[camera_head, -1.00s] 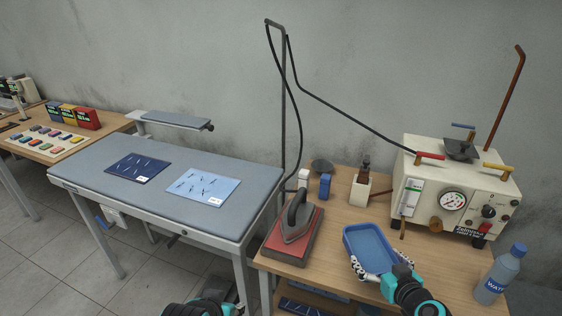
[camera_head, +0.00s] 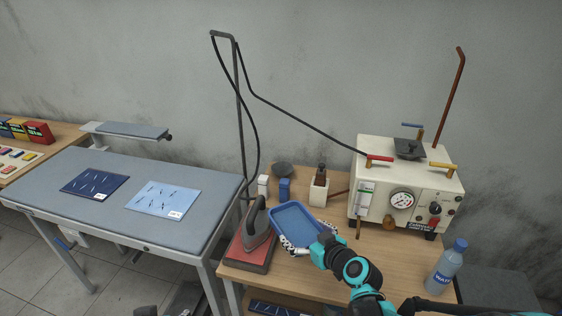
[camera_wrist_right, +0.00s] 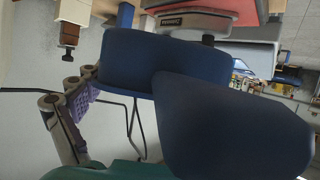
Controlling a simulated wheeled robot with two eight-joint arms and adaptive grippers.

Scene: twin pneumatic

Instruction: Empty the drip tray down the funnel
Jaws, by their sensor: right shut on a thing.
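The blue drip tray (camera_head: 299,222) is held in front of the table's middle, beside the iron. Its inside shows plain blue; I cannot tell whether it holds liquid. My right gripper (camera_head: 294,246) is shut on its near edge. In the right wrist view the tray (camera_wrist_right: 235,130) fills the middle, with the gripper's fingers (camera_wrist_right: 68,112) at left. A dark funnel-like piece (camera_head: 409,149) sits on top of the cream boiler, right of and behind the tray. A dark round dish or funnel (camera_head: 282,168) stands at the table's back.
The iron (camera_head: 258,228) stands on a red pad left of the tray. The boiler (camera_head: 376,180) has handles on top and a hose to a tall stand (camera_head: 240,120). A water bottle (camera_head: 446,268) stands at the right front. Small containers (camera_head: 319,190) are behind the tray.

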